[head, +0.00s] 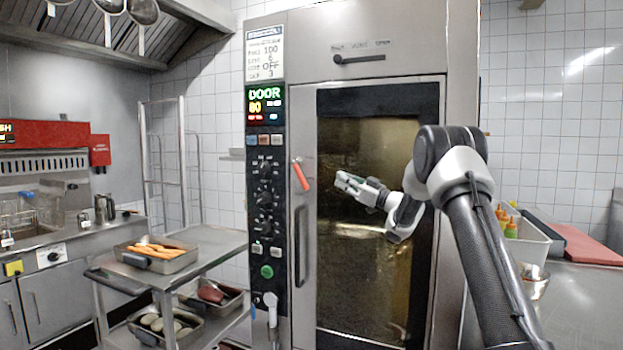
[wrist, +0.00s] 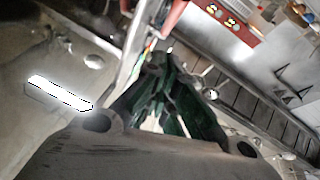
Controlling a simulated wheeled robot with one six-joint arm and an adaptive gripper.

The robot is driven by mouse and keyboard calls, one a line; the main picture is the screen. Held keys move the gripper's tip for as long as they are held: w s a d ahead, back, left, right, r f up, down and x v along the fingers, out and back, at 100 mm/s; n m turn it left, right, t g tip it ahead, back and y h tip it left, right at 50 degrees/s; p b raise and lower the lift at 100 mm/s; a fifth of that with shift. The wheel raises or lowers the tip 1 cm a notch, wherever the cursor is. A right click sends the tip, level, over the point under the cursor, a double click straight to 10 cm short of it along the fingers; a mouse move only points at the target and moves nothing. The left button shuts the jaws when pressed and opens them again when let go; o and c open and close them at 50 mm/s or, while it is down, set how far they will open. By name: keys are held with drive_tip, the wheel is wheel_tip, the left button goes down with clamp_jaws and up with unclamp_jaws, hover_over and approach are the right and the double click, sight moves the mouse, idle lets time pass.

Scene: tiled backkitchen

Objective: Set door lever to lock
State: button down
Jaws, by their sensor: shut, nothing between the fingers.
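The door lever (head: 301,175) is a red handle on the left edge of the tall oven's door (head: 307,135). It is tilted, with its lower end pointing down and to the right. My gripper (head: 342,179) is shut and empty in front of the door glass, a little to the right of the lever and apart from it in the picture. In the wrist view, the dark green fingers (wrist: 160,65) are together. A red bar (wrist: 171,16) above them there looks like the lever, partly cut off by the frame.
A long door handle (head: 300,245) stands below the lever. The control panel (head: 265,190) with knobs is to the left, its display reading DOOR. A trolley (head: 205,262) with food trays stands at left. A counter with a bottle bin (head: 530,243) is at right.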

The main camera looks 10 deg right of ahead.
sight(304, 183)
drive_tip(key=shift+m, duration=0.5)
drive_tip(key=w+a, duration=0.8)
drive_tip(key=shift+w+a+r, duration=0.2)
drive_tip(key=shift+w+a, duration=0.05)
drive_tip(key=shift+a, duration=0.1)
drive_tip(key=shift+w+a+f, duration=0.15)
drive_tip(key=shift+a+f, duration=0.05)
drive_tip(key=shift+f, duration=0.15)
drive_tip(key=shift+w+a+f+m+t+y, duration=0.3)
drive_tip(key=shift+a+f+t+y, duration=0.25)
drive_tip(key=shift+t+y, duration=0.25)
drive_tip(key=shift+w+a+f+t+y, duration=0.35)
drive_tip(key=shift+f+t+y, duration=0.2)
drive_tip(key=shift+t, duration=0.25)
drive_tip(key=shift+w+a+f+m, duration=0.3)
drive_tip(key=shift+a+f, duration=0.05)
drive_tip(key=shift+a, duration=0.1)
